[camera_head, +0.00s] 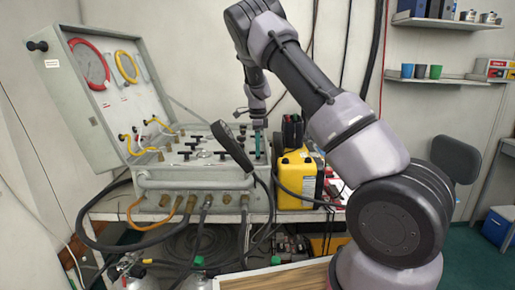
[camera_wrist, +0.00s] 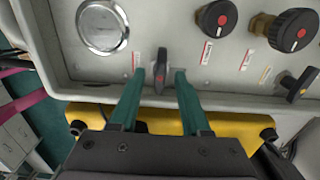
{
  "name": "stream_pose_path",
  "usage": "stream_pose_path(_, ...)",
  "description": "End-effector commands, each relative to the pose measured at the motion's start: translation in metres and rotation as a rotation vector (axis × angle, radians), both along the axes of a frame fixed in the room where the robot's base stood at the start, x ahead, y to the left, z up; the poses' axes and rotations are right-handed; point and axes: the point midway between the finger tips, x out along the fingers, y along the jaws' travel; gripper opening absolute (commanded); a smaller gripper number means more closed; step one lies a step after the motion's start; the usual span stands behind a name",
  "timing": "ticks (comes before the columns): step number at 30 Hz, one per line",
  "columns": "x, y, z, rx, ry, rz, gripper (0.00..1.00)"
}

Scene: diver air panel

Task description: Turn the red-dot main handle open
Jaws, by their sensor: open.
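The main handle (camera_wrist: 160,62) is a narrow black lever on the grey panel (camera_wrist: 190,55), with a small reddish mark. In the wrist view it stands between the two green fingers of my gripper (camera_wrist: 160,74). The fingers are open, one on each side of the lever, with a visible gap on both sides. In the head view my gripper (camera_head: 258,142) points down at the right end of the air panel (camera_head: 190,181). The handle cannot be made out there behind the fingers.
Two round black knobs with red dots (camera_wrist: 219,18) (camera_wrist: 295,31) and a black handle with a yellow dot (camera_wrist: 301,86) sit to the right. A round gauge (camera_wrist: 102,26) is at the left. A yellow case (camera_head: 294,180) stands beside the panel.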

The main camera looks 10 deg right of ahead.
Motion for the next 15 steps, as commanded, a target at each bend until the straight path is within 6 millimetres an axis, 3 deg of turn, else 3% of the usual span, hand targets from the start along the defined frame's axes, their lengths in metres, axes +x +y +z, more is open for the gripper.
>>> stream_pose_path(1,0.0,0.0,0.0002,0.0,0.0,0.0,0.43)
stream_pose_path(4,0.0001,0.0001,0.0003,0.0,0.0,0.0,0.05)
stream_pose_path(5,0.0001,0.0001,0.0003,0.0,0.0,0.0,0.0)
stream_pose_path(15,0.0001,0.0003,0.0006,0.001,0.0,0.022,0.0)
